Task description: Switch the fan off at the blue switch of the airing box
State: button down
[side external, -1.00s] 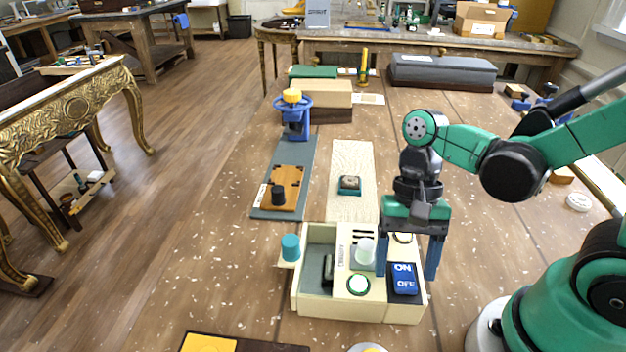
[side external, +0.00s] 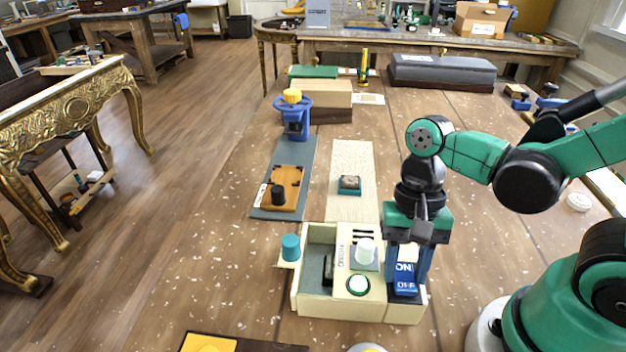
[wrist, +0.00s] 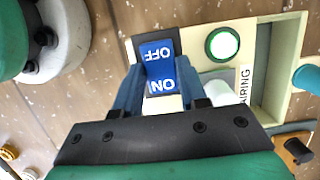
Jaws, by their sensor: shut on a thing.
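The cream airing box (side external: 345,305) stands on the table, with its blue rocker switch (side external: 404,287) at its right end. In the wrist view the blue switch (wrist: 159,66) shows white OFF on its far part and ON on the part nearer my gripper. My gripper (side external: 407,278) points down over the switch, its blue fingers at either side of it. In the wrist view the gripper (wrist: 160,82) is shut on the switch. I cannot tell for sure which end of the rocker is pressed in. The green-ringed round light (wrist: 222,44) beside the switch looks bright.
A white knob (side external: 364,250) rises from the box left of my gripper, and a teal knob (side external: 290,247) stands at its left side. Behind are a board with an orange plate (side external: 289,185) and a pale board (side external: 351,155).

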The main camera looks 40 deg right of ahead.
aim_at(404, 277)
jog(key=shift+s+a+t+h, duration=0.1)
jog(key=shift+s+t+h, duration=0.05)
jog(key=shift+t+h, duration=0.45)
jog(key=shift+s+a+t+h, duration=0.1)
jog(key=shift+t+h, duration=0.5)
jog(key=shift+c, duration=2.4)
grip_release()
jog(key=shift+r, duration=2.85)
jog(key=w+n+t, duration=0.1)
jog(key=w+d+n+t, duration=0.1)
jog(key=w+n, duration=0.1)
jog(key=w+d+n+t, duration=0.1)
jog(key=w, duration=0.1)
jog(key=shift+w+d+r+t+y, duration=0.1)
jog(key=shift+w+d+t+y, duration=0.1)
jog(key=shift+t+y, duration=0.15)
jog(key=w+d+n+t, duration=0.1)
jog(key=w+d+r+n+t, duration=0.1)
jog(key=n, duration=0.1)
jog(key=w+d+n+t, duration=0.1)
jog(key=w, duration=0.1)
jog(key=shift+d+r+n, duration=0.25)
jog(key=shift+r+n, duration=0.1)
jog(key=shift+n, duration=0.05)
